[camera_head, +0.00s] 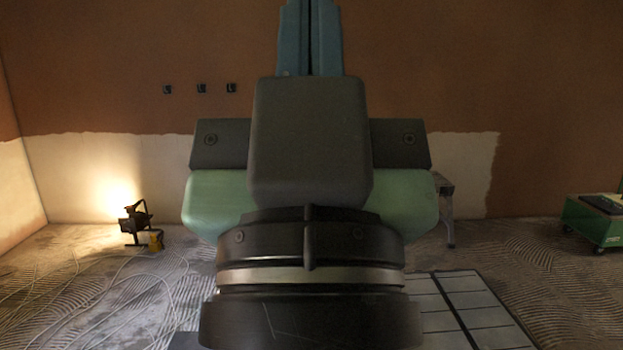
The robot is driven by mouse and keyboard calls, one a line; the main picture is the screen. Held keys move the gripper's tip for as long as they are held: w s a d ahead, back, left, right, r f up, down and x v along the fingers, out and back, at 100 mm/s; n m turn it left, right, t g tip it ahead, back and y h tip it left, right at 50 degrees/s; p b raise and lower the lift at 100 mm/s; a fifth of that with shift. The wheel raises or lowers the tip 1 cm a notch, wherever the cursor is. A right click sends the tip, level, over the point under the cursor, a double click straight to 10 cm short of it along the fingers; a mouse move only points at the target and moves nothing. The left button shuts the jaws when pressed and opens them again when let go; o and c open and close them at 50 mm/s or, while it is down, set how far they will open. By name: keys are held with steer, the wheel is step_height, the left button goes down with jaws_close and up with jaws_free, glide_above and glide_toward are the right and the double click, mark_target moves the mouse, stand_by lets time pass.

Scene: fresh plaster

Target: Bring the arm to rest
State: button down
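My gripper (309,20) fills the middle of the view, seen from behind, and points up and away from the camera. Its two teal fingers stand side by side with only a thin dark line between them, so it looks shut. Nothing shows between the fingers, and their very tips run out of the top of the frame. The dark grey housing, green body and black wrist ring of my arm hide the centre of the scene.
A lit work lamp (135,220) stands on the floor at left, with loose cables (95,290) in front. A green wheeled box (597,222) is at far right. Pale tiles (465,315) lie right of my wrist. A trestle (446,205) shows partly behind my gripper.

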step_height(320, 180, up, 21)
steer(key=p, duration=1.9)
steer(key=shift+r, duration=0.2)
